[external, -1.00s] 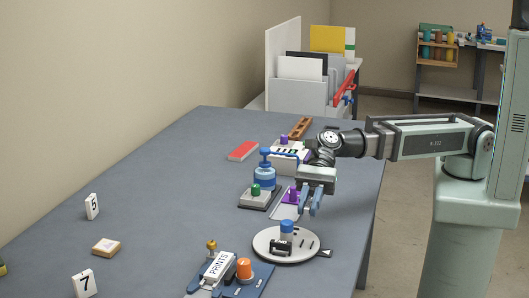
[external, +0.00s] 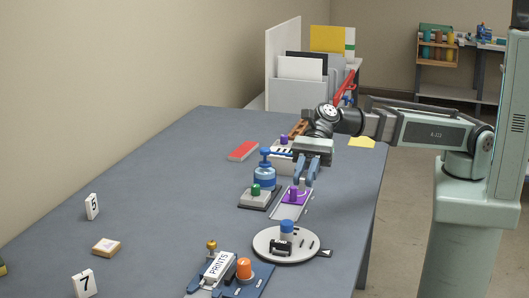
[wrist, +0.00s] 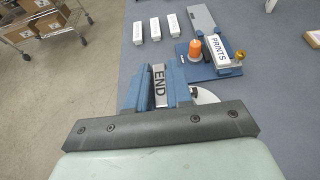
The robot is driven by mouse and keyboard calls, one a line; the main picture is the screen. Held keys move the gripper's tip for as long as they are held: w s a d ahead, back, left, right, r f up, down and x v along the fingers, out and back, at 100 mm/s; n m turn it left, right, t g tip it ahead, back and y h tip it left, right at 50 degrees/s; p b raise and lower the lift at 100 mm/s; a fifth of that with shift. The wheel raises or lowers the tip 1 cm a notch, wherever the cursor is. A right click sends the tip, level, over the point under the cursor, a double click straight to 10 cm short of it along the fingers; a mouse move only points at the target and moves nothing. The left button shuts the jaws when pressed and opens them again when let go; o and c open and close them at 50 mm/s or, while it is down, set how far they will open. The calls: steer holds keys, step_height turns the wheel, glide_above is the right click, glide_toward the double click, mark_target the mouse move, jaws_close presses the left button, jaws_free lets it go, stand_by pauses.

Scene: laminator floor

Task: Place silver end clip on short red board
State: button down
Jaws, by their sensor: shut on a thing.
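The silver clip marked END (wrist: 160,78) sits between the two blue fingers of my gripper (wrist: 162,88) in the wrist view. My gripper is shut on it. In the external view my gripper (external: 306,180) is above the table, close to a purple-knobbed fixture, fingers pointing down; the clip cannot be made out there. A short red board (external: 243,151) lies flat on the table, to the left of and farther back than my gripper. Nothing is seen on top of it. The board is not in the wrist view.
Near the gripper stand the purple-knobbed fixture (external: 293,198), a blue bottle (external: 265,177) and a green-knobbed block (external: 256,191). A round white turntable (external: 265,242) and the PRINTS fixture (external: 220,266) are nearer the camera. The table's left middle is mostly clear.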

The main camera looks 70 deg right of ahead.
steer(key=w+d+m+t, duration=0.3)
steer(key=w+d, duration=0.8)
steer(key=w, duration=0.3)
steer(key=m+t+h, duration=0.4)
steer(key=m+t, duration=0.2)
glide_above(246, 149)
step_height(246, 149, down, 4)
steer(key=shift+f, duration=5.55)
steer(key=shift+f, duration=0.15)
steer(key=c, duration=1)
jaws_free()
